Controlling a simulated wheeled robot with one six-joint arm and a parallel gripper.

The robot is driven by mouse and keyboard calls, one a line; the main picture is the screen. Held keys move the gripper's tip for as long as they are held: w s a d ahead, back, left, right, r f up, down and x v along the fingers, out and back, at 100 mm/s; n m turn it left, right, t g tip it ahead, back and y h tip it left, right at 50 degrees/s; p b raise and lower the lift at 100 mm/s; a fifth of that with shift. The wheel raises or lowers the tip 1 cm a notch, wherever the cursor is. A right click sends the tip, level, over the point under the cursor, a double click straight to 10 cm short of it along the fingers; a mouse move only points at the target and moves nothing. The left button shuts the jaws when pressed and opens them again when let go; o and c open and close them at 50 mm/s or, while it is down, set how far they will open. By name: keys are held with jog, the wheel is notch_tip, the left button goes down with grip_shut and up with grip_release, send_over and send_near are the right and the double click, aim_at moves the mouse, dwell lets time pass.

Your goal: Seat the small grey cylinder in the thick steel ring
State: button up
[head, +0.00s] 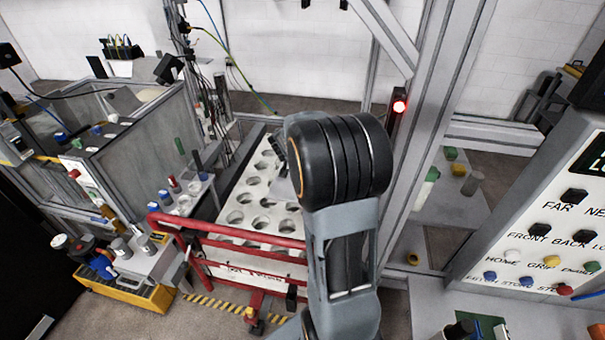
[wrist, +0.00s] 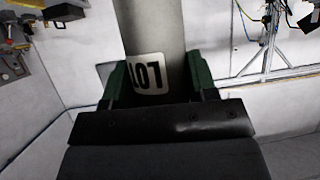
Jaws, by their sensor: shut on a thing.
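My gripper (wrist: 159,80) shows in the wrist view with its two green fingers shut on a grey cylinder (wrist: 152,25). The cylinder runs up out of the top of that view and has a white label with dark characters. Its far end is out of view. In the head view my own arm covers the middle, and the gripper and held cylinder cannot be made out. I cannot pick out the thick steel ring with certainty in either view.
A white rack (head: 236,200) with several round holes stands left of my arm, behind a red rail (head: 225,228). A grey machine post (head: 437,120) rises to the right. A control panel (head: 545,225) with several buttons is at far right. A yellow crate (head: 125,290) is on the floor at left.

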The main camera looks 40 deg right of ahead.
jog(key=shift+m, duration=0.3)
jog(key=f+b, duration=0.1)
jog(key=d+f+b, duration=0.1)
jog(key=f, duration=0.1)
jog(key=s+f+b, duration=0.1)
jog(key=shift+d+f, duration=0.15)
jog(key=shift+f+b, duration=1.1)
jog(key=shift+f, duration=1.5)
jog(key=shift+s+r, duration=0.1)
jog(key=o, duration=1.2)
